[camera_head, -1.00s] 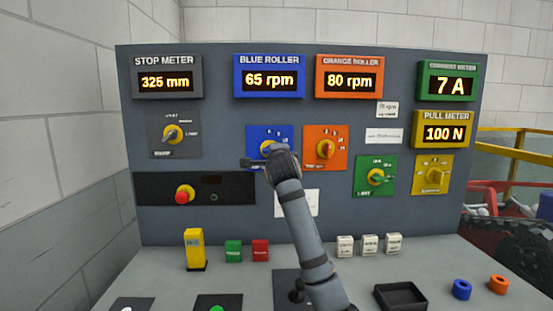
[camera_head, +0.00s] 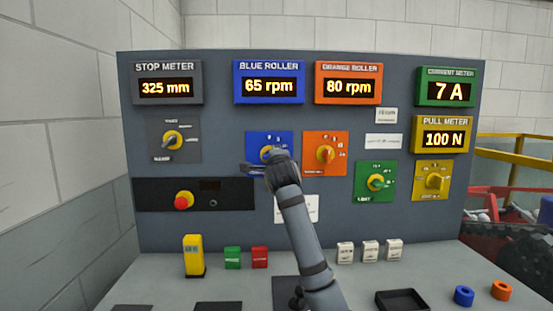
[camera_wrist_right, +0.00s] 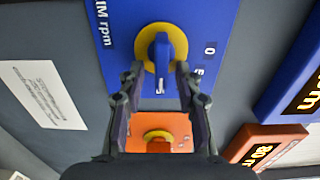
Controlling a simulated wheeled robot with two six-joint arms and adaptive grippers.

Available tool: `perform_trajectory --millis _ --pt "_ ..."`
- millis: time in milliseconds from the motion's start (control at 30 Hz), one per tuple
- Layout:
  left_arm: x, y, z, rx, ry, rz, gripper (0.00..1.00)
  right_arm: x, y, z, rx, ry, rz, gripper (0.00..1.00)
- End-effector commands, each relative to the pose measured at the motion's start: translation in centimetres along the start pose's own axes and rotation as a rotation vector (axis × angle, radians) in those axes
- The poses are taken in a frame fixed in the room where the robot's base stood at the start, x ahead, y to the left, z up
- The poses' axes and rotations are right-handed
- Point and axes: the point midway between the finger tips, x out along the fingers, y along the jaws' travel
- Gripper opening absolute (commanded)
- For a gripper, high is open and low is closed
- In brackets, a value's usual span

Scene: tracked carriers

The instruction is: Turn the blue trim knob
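The blue trim knob (camera_head: 267,152) sits on a yellow disc on a blue plate (camera_head: 256,137), below the BLUE ROLLER display (camera_head: 269,83), which reads 65 rpm. My right gripper (camera_head: 256,167) is in front of this plate and partly hides the knob in the head view. In the right wrist view the knob (camera_wrist_right: 161,55) is a blue bar on the yellow disc. The right gripper (camera_wrist_right: 159,72) is open there, with one fingertip on each side of the knob's lower end and visible gaps. I cannot tell how deep the tips reach. My left gripper is not in view.
An orange plate with its knob (camera_head: 325,154) is close at the right. A grey knob plate, green and yellow knob plates, and a red button (camera_head: 184,201) are on the panel. Switch blocks, a black tray (camera_head: 401,299) and two rings stand on the desk.

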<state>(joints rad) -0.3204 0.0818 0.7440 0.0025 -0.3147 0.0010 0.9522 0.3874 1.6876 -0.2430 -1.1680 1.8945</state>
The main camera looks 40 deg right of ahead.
Motion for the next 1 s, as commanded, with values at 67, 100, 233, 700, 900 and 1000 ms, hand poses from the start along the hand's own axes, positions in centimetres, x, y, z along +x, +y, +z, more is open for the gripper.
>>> perform_trajectory --millis 67,100,233,700,900,1000 --pt "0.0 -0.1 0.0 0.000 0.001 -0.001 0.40 -0.1 0.0 0.0 0.000 0.000 -0.001 0.34" --pt "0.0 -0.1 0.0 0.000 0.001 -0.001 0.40 -0.3 0.0 0.0 0.000 0.000 -0.001 0.34" --pt "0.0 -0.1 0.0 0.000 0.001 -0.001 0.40 -2.2 -0.1 0.0 -0.001 -0.001 -0.003 0.34" --pt "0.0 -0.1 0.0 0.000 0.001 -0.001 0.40 -11.5 0.0 0.1 0.001 -0.002 -0.001 0.34" --pt "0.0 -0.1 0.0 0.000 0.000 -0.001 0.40 -12.0 0.1 0.0 0.000 0.001 0.001 0.34" --pt "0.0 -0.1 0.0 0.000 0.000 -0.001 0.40 -12.0 0.1 0.0 0.000 0.001 0.001 0.34"
